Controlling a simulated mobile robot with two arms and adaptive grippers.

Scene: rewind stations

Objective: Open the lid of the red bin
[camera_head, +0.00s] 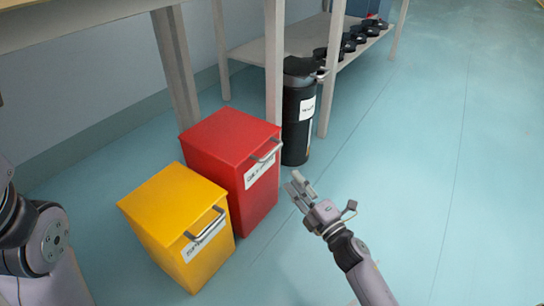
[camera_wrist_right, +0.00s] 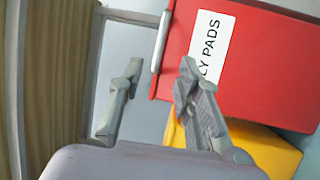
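The red bin (camera_head: 225,140) stands on the floor in the middle of the head view, its lid shut. A metal handle (camera_head: 268,152) runs along the lid's front edge, above a white label. In the right wrist view the red bin (camera_wrist_right: 265,60) shows its labelled front, and the handle (camera_wrist_right: 160,42) lies beyond the space between the fingertips. My right gripper (camera_head: 297,184) is open and empty, in front of the bin and apart from the handle. Its two spread fingers show in the wrist view (camera_wrist_right: 161,75). Only part of my left arm shows; its gripper is out of view.
A yellow bin (camera_head: 175,205) with a similar handle stands close beside the red one, at lower left. A black cylindrical bin (camera_head: 298,120) stands behind, near table legs. A table (camera_head: 80,20) overhangs at upper left. The floor (camera_head: 440,150) to the right is clear.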

